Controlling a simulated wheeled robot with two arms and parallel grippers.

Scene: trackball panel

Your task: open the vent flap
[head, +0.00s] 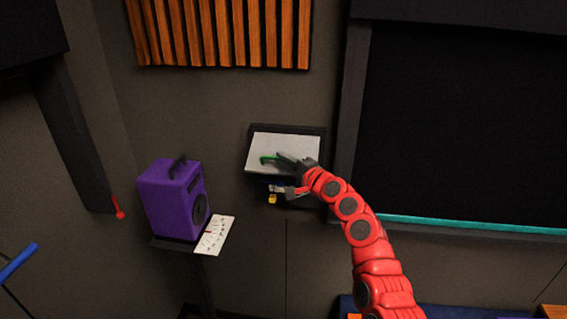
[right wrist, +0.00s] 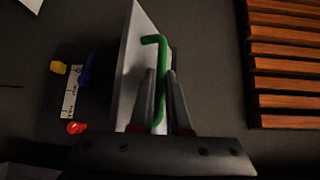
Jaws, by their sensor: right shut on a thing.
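The vent flap (head: 290,143) is a light grey plate in a dark frame on the wall, at the middle of the head view. In the right wrist view the flap (right wrist: 130,75) appears as a narrow, slanted plate. A green bent handle (right wrist: 162,75) is on it; its end also shows in the head view (head: 267,160). My right gripper (right wrist: 160,100) is shut on the green handle, one finger on each side. In the head view the right gripper (head: 291,162) covers part of the flap's lower edge. I cannot tell how far the flap is swung. My left gripper is not in view.
Below the flap are a yellow knob (head: 272,199), a marked white strip (right wrist: 70,92), a blue lever (right wrist: 86,69) and a red knob (right wrist: 76,127). A purple speaker (head: 167,200) stands left. Wooden slats (head: 220,35) hang above; a dark window (head: 465,120) is right.

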